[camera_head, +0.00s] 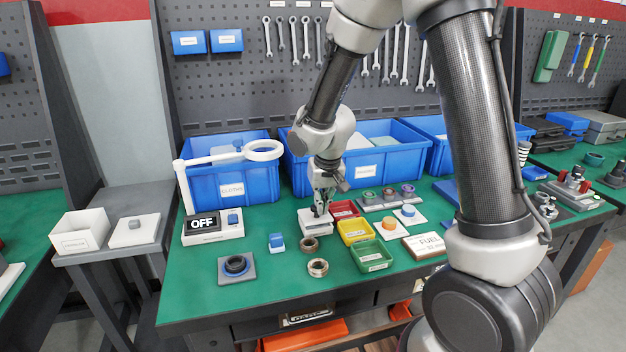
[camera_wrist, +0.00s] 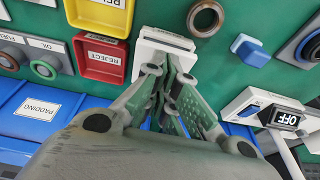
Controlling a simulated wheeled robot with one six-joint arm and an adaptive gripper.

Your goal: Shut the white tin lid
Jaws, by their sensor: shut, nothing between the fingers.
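The white tin (camera_head: 313,224) stands on the green table, just left of the red tray. My gripper (camera_head: 320,210) is right above it, pointing down with its fingers shut and empty. In the wrist view the fingertips (camera_wrist: 166,72) overlap the near edge of the white tin (camera_wrist: 164,42), which carries a small label strip. I cannot tell whether they touch it. The fingers hide part of the tin, and I cannot tell how far its lid stands open.
Red (camera_head: 343,209), yellow (camera_head: 355,231) and green (camera_head: 371,256) trays stand close on the right. Two metal rings (camera_head: 317,267) lie in front. A lamp with an OFF display (camera_head: 204,224) stands left. Blue bins (camera_head: 235,185) line the back.

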